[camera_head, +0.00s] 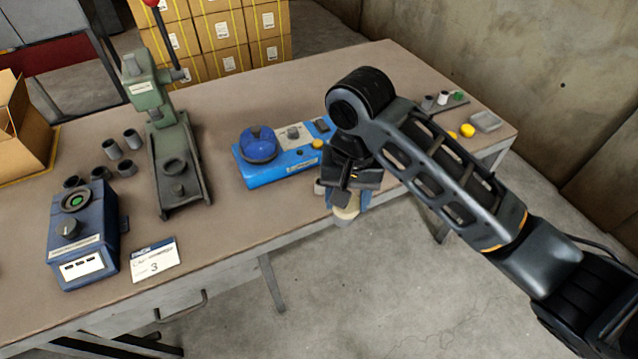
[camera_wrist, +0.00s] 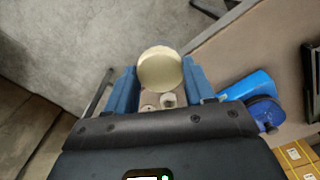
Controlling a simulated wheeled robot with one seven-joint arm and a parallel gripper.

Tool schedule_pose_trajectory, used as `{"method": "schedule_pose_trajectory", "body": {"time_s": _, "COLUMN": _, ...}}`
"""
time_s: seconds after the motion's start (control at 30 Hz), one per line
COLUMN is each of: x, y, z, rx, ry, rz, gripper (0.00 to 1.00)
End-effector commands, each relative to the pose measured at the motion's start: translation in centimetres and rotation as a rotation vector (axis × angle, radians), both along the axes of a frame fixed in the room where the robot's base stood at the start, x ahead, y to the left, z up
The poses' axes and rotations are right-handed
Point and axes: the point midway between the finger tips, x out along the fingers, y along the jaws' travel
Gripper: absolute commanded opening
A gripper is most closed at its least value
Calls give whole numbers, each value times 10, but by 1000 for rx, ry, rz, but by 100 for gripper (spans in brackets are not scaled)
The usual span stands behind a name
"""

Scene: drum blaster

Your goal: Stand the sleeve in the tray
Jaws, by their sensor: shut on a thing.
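My gripper (camera_head: 347,203) is over the table's front edge, pointing down. Its blue fingers are shut on a cream round piece (camera_head: 346,214), which also shows between the fingertips in the wrist view (camera_wrist: 160,70). I cannot tell whether this piece is the sleeve. Several grey hollow sleeves (camera_head: 112,149) stand or lie left of the green press. At the table's right end is a small shallow grey tray (camera_head: 487,121). Near it a green strip (camera_head: 452,103) bears small grey and white cylinders, partly hidden by my arm.
A blue device (camera_head: 270,172) with a round blue bowl stands just left of my gripper. The green press (camera_head: 175,150), a blue box with a dial (camera_head: 82,235) and a card marked 3 (camera_head: 153,261) are further left. Two yellow pieces (camera_head: 467,130) lie near the grey tray.

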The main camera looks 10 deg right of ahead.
Motion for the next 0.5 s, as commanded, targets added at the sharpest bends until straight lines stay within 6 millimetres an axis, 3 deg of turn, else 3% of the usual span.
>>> {"method": "schedule_pose_trajectory", "body": {"time_s": 0.03, "x": -3, "y": -16, "z": -24, "rx": 6, "ry": 12, "rz": 16, "gripper": 23}}
{"method": "schedule_pose_trajectory", "body": {"time_s": 0.2, "x": -16, "y": -62, "z": -87, "rx": 6, "ry": 8, "rz": 129, "gripper": 23}}
{"method": "schedule_pose_trajectory", "body": {"time_s": 0.33, "x": -29, "y": -83, "z": -118, "rx": 3, "ry": 5, "rz": 199, "gripper": 23}}
{"method": "schedule_pose_trajectory", "body": {"time_s": 0.5, "x": -38, "y": -95, "z": -137, "rx": -3, "ry": 3, "rz": 254, "gripper": 23}}
